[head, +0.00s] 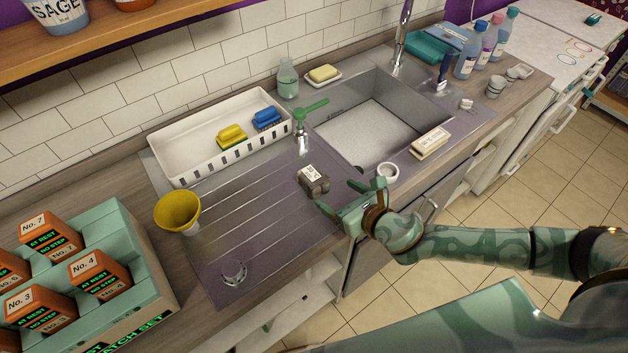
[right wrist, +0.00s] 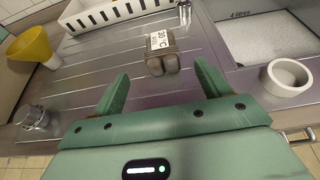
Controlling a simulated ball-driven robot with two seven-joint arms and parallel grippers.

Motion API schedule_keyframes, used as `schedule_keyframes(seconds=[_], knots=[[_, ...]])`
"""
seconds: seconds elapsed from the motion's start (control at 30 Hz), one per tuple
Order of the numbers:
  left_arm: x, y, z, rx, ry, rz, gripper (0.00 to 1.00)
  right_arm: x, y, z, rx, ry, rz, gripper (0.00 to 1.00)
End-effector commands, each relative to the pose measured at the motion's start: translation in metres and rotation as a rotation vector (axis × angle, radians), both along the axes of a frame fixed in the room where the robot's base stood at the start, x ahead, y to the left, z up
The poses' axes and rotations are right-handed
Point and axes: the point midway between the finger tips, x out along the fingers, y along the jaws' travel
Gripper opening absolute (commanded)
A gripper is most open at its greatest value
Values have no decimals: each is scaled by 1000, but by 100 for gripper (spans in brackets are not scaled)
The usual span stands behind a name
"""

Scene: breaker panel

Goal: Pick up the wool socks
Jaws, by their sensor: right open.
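The wool socks (head: 315,183) look like a small dark grey-brown bundle with a white label band. They lie on the ribbed metal drainboard (head: 225,245), left of the sink. In the right wrist view the socks (right wrist: 163,57) sit beyond the fingertips, roughly centred, with the label marked 30°C. My right gripper (head: 342,193) is open and empty, just to the right of the socks in the head view. In the right wrist view its two green fingers (right wrist: 160,82) stand apart, short of the socks and not touching them. My left gripper is not in view.
A white ring-like cup (head: 388,172) stands near the counter edge. The drainboard around the socks is clear.

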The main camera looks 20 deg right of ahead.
Motion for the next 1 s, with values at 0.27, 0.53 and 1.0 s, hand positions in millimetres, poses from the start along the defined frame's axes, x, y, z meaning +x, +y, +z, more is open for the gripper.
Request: schedule_keyframes(seconds=[0.27,0.53,1.0], knots=[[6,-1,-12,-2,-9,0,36,50,19,-24,3,0,-2,76],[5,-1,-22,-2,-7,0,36,73,25,-40,4,1,-4,76],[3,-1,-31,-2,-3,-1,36,101,33,-52,5,3,-4,76]])
